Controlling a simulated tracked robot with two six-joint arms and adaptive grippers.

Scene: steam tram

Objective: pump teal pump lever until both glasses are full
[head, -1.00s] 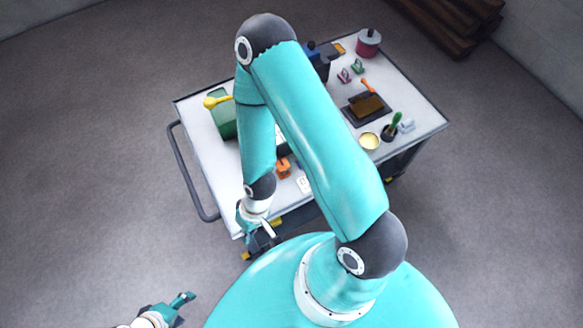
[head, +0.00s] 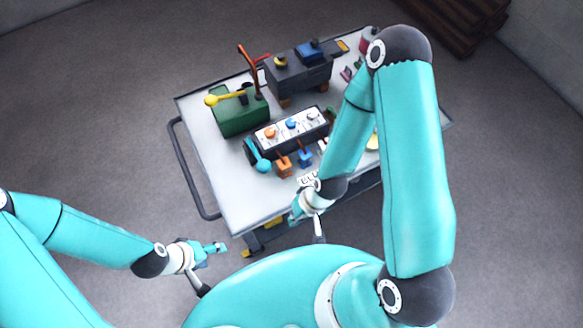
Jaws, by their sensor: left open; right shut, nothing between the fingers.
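The teal pump lever (head: 260,163) stands at the left end of a long dark box (head: 291,133) on the cart, its rounded teal end low toward me. I cannot make out the two glasses or their fill level. My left gripper (head: 217,248) is open and empty, off the cart's near left corner. My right gripper (head: 297,212) is shut and empty near the cart's front edge, right of and nearer me than the lever. Neither gripper touches the lever.
The cart top (head: 228,190) is bare at its near left. A green box (head: 239,119) with a yellow-knobbed lever and a dark machine (head: 301,76) stand behind. Small orange (head: 284,166) and blue (head: 305,158) pieces sit beside the lever. My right arm hides the cart's right part.

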